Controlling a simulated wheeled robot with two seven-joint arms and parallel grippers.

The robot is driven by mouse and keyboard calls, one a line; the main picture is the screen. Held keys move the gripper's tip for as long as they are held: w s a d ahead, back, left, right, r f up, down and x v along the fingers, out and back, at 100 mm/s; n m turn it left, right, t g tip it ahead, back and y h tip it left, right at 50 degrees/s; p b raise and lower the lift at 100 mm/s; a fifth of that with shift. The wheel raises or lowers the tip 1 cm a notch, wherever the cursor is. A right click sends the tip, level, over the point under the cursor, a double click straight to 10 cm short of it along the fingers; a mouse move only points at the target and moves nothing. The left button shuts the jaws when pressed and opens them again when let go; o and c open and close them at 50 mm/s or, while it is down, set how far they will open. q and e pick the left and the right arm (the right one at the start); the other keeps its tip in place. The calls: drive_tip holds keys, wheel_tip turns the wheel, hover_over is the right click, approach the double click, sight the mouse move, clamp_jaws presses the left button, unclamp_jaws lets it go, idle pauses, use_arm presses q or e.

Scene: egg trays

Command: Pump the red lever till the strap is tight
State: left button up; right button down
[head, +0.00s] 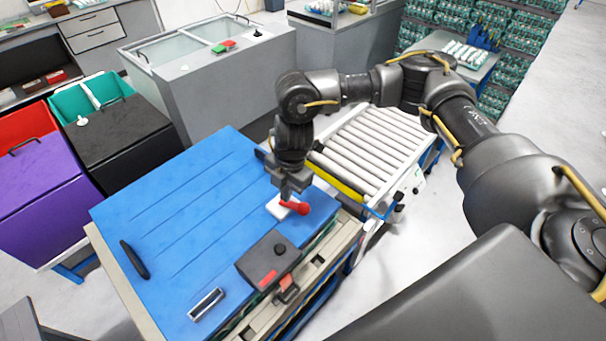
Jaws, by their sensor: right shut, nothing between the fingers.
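The red lever (296,207) sits on a small white base (279,208) near the right side of a blue panel (165,235). My right gripper (287,197) points down right above the lever and its base. Its fingers are shut with nothing between them. I cannot tell whether they touch the lever. The strap cannot be made out clearly; part of the area behind the gripper is hidden. My left gripper is not in view.
A dark box (262,252) with a knob and a red patch lies at the panel's front edge. A black handle (134,260) and a silver-black piece (206,304) are on the panel. A roller conveyor (375,150) stands behind right. Purple (45,190) and black bins (115,140) stand left.

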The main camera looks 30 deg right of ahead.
wheel_tip(320, 180, up, 2)
drive_tip(key=m+h, duration=0.1)
hover_over(305, 206)
drive_tip(key=w, duration=0.1)
wheel_tip(305, 206, down, 7)
drive_tip(key=b, duration=0.6)
drive_tip(key=shift+a+f+b, duration=0.15)
drive_tip(key=shift+f+b, duration=0.05)
drive_tip(key=shift+b, duration=0.1)
drive_tip(key=shift+f, duration=0.1)
drive_tip(key=shift+s+f+b, duration=0.25)
drive_tip(key=shift+f+b, duration=0.5)
drive_tip(key=shift+f, duration=0.6)
drive_tip(key=shift+s+f+b, duration=0.2)
drive_tip(key=shift+f+b, duration=0.55)
drive_tip(key=shift+f, duration=0.55)
drive_tip(key=shift+w+r+p, duration=0.15)
drive_tip(key=shift+r+p, duration=0.6)
drive_tip(key=shift+r, duration=0.2)
drive_tip(key=shift+w+r+p, duration=0.2)
drive_tip(key=shift+r+p, duration=0.5)
drive_tip(key=shift+r, duration=0.2)
drive_tip(key=shift+w+r+p, duration=0.15)
drive_tip(key=shift+r+p, duration=0.6)
drive_tip(key=shift+r, duration=0.2)
drive_tip(key=shift+f, duration=0.1)
